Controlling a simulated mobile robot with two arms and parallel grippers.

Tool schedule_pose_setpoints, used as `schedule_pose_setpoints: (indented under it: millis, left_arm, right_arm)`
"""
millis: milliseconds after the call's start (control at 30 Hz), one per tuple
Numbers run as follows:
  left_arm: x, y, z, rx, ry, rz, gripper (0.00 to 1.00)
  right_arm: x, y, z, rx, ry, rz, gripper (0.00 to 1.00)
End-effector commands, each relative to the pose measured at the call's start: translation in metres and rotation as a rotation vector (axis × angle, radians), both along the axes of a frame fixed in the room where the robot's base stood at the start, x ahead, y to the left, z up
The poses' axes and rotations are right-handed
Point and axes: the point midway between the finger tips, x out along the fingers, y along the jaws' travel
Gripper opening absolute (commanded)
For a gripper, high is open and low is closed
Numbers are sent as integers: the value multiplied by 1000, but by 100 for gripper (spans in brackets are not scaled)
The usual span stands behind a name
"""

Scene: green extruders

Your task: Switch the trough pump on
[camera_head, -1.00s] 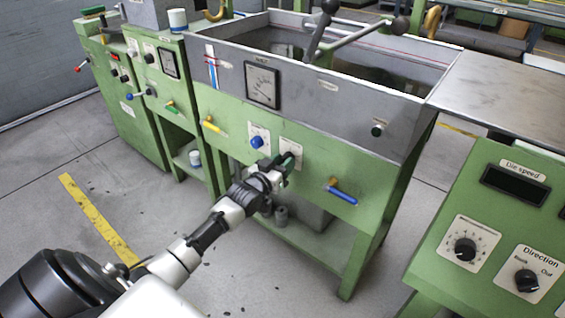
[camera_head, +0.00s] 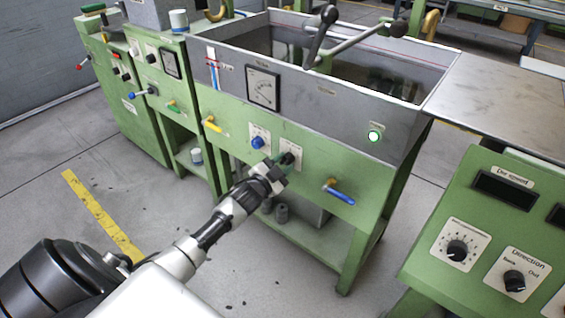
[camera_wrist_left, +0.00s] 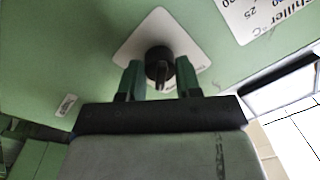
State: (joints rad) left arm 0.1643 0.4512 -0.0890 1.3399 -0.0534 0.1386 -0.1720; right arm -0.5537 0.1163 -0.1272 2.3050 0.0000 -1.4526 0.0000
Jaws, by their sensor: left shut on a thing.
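The grey trough (camera_head: 320,110) sits on a green machine frame. On its green front panel is a black rotary knob (camera_head: 288,158) on a white plate. It also shows in the wrist view (camera_wrist_left: 158,64), with its label mostly unreadable. My left gripper (camera_head: 281,165) reaches the panel from the front, its green fingers (camera_wrist_left: 159,80) on either side of the knob and shut on it. A round green lamp (camera_head: 375,136) at the right end of the trough's front is lit. My right gripper is not in view.
A blue knob (camera_head: 257,142) sits just left of the black knob. A blue-handled valve (camera_head: 340,194) sticks out to the right, and a yellow handle (camera_head: 211,125) to the left. A console with dials (camera_head: 480,235) stands at the right. Open floor lies in front.

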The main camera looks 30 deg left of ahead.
Motion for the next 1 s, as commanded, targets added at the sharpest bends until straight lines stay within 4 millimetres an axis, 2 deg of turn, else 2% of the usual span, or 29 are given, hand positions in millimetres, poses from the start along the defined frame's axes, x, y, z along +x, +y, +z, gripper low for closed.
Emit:
schedule_pose_setpoints:
  millis: [400, 900, 933, 1000]
  left_arm:
    - [0, 0, 0, 165, -13, 0, 10]
    - [0, 0, -1, 184, -14, -1, 10]
    - [0, 0, -1, 184, -14, -1, 37]
    - [0, 0, -1, 183, -14, -1, 48]
  right_arm:
    - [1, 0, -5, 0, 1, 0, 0]
    - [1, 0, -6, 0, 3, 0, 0]
    - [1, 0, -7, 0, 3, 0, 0]
    - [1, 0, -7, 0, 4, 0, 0]
